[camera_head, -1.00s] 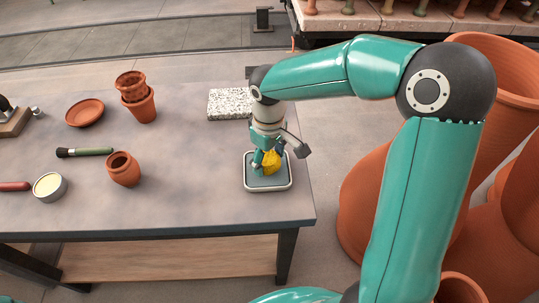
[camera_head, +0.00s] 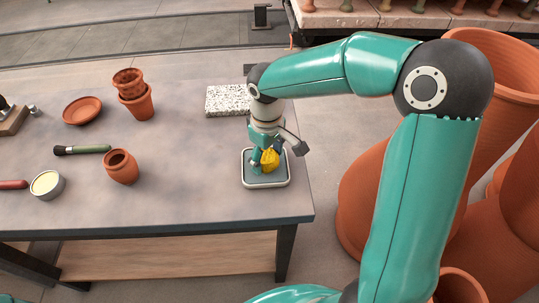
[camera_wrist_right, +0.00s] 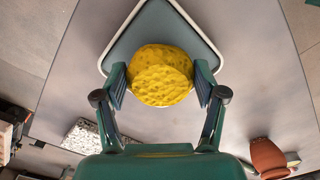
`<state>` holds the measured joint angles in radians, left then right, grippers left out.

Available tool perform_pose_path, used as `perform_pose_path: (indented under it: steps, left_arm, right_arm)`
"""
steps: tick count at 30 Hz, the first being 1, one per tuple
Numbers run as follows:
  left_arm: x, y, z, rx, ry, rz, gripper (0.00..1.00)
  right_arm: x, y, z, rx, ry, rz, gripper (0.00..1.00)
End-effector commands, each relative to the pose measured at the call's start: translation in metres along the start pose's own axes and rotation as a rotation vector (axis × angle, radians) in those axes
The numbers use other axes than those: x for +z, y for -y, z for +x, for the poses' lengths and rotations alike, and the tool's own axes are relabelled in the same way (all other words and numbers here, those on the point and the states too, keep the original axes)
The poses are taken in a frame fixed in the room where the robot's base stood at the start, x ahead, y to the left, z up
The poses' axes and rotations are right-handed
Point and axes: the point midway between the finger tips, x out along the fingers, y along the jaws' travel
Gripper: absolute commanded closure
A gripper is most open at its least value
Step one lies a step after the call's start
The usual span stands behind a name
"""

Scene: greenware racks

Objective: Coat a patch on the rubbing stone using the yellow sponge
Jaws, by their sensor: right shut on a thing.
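The yellow sponge (camera_head: 270,159) is held between the fingers of my right gripper (camera_head: 264,158). In the right wrist view the sponge (camera_wrist_right: 163,76) is a thick, round, pitted piece, with a finger pad on each side. It is over the shallow grey tray with a pale rim (camera_head: 267,186); whether it touches the tray's floor I cannot tell. The white speckled block, which looks like the rubbing stone (camera_head: 228,100), lies flat on the table behind and left of the tray. It also shows in the wrist view (camera_wrist_right: 82,136). My left gripper is not in view.
The tray is near the table's right edge. Large terracotta pots (camera_head: 365,205) stand beyond it.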

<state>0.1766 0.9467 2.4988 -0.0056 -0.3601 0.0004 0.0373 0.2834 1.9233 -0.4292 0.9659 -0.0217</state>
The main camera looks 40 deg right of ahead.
Motion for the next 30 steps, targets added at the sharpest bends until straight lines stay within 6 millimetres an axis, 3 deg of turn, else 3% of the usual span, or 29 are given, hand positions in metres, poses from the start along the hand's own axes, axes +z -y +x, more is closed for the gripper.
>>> perform_pose_path:
  steps: [30]
  left_arm:
    - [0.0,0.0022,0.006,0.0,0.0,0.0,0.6]
  right_arm:
    - [0.0003,-0.0001,0.0078,0.0,0.001,0.0,0.58]
